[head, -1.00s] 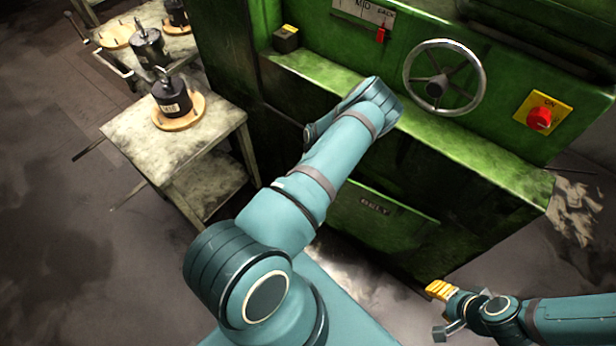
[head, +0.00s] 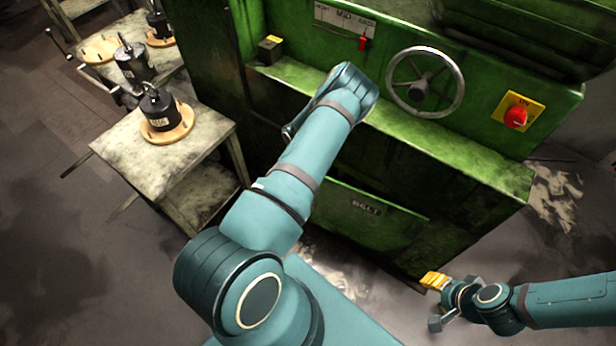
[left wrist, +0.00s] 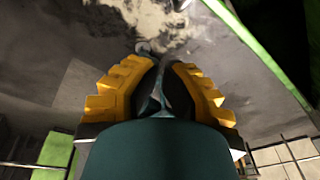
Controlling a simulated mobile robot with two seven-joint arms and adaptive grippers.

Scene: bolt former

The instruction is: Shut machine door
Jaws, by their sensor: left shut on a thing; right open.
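The green machine (head: 480,190) fills the right half of the head view. Its lower panel, marked BELT (head: 365,207), has a dark gap along its top edge and seems to lean outward; I take it as the door. My left arm reaches across the machine's front, and its wrist hides the left gripper in the head view. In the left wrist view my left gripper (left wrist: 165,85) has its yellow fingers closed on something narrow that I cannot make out. A green edge (left wrist: 265,50) runs along the right there. My right gripper (head: 436,302) is open and empty, beside the machine's lower right corner.
A handwheel (head: 425,82) and a red switch on a yellow plate (head: 515,115) are on the machine's upper front. A worn side table (head: 130,155) with a black part on a wooden disc (head: 165,120) stands left. Floor is clear at lower left.

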